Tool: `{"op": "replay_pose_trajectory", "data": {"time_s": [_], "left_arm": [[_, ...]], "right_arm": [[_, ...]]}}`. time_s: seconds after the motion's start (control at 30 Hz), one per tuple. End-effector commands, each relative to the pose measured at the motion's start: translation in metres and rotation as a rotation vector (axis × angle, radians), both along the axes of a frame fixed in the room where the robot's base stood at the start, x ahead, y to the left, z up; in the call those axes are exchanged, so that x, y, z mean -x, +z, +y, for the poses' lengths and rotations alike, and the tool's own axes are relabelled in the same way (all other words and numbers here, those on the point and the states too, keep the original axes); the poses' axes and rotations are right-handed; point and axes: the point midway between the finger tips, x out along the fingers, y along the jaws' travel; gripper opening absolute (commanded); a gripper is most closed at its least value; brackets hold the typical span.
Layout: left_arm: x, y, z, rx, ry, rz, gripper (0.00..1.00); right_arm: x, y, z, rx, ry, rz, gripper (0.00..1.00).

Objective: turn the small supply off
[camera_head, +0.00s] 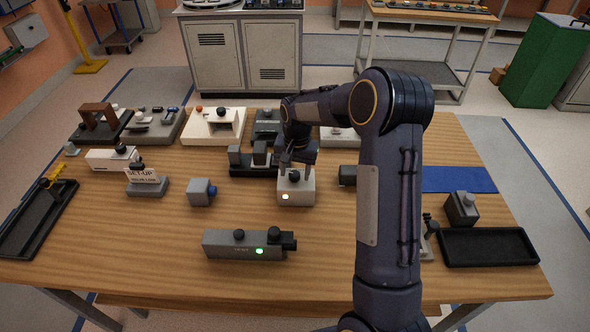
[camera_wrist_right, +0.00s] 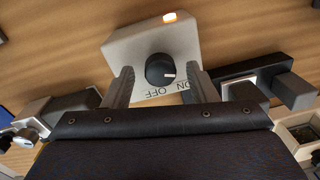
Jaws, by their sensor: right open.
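The small supply (camera_head: 296,191) is a light grey box with a lit orange lamp, standing mid-table. It also shows in the right wrist view (camera_wrist_right: 135,48), with its orange lamp lit at the top. Its round black knob (camera_wrist_right: 159,69) has a white mark pointing right, towards the side of the ON lettering; OFF is printed beside it. My right gripper (camera_head: 297,168) is above the supply, pointing down. In the wrist view its fingers (camera_wrist_right: 158,78) are open on either side of the knob, with visible gaps. My left gripper is not in view.
A long grey unit (camera_head: 230,244) with a green lamp lies in front. A black tray (camera_head: 487,247) is at the right. The front table edge is clear.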

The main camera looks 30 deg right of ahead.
Motion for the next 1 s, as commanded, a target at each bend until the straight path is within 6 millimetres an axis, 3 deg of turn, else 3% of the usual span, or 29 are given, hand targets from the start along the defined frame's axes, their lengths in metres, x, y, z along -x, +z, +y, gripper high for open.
{"op": "replay_pose_trajectory", "data": {"time_s": [0.03,0.37,0.67,1.0], "left_arm": [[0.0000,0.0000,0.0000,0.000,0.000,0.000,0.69],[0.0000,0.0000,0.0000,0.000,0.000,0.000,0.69],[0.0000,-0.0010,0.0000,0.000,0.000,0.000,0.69],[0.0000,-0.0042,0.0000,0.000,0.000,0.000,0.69]], "right_arm": [[0.0001,0.0001,0.0001,0.000,0.000,0.000,0.51],[0.0002,0.0003,0.0001,-0.001,0.000,0.001,0.08],[0.0002,0.0003,0.0006,0.000,-0.035,0.000,0.08],[0.0008,0.0001,0.0009,0.000,-0.250,0.001,0.08]]}}
